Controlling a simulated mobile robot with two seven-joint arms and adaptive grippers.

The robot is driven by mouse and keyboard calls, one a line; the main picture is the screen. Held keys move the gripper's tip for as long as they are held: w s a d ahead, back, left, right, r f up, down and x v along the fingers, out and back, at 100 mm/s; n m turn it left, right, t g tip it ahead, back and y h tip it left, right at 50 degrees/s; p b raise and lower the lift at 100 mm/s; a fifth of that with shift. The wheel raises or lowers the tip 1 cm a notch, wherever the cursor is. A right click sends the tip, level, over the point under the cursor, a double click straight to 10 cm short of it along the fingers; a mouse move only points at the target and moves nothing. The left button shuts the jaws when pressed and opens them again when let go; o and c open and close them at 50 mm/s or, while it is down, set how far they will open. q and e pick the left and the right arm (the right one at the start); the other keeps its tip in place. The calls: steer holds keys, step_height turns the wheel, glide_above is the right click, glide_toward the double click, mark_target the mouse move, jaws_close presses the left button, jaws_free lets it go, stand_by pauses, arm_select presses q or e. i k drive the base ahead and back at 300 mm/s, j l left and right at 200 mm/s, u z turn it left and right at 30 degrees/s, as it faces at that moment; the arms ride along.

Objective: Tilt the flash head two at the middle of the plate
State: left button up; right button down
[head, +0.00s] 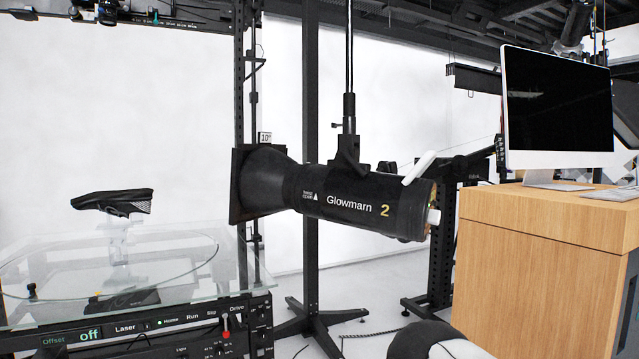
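Flash head two (340,201) is a black cylinder marked "Glowmarn 2". It hangs from a vertical pole by a bracket (347,150) in the middle of the head view. Its wide reflector end (262,182) faces left, towards the plate side, and its body slopes slightly down to the right in the picture. A white handle (419,168) sticks up near its rear end. The round glass plate (185,262) lies at the left, with a black shoe (115,202) on a clear stand at its middle. Neither gripper's fingers show.
A control panel (160,331) with a red-knobbed lever is below the plate. A wooden cabinet (545,270) with a monitor (556,103) stands at the right. A black floor stand (311,250) rises behind the flash head. A rounded black-and-white part of mine shows at the bottom edge.

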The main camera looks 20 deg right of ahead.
mark_target(398, 206)
steer(key=z, duration=1.25)
steer(key=u, duration=1.7)
steer(key=z, duration=1.7)
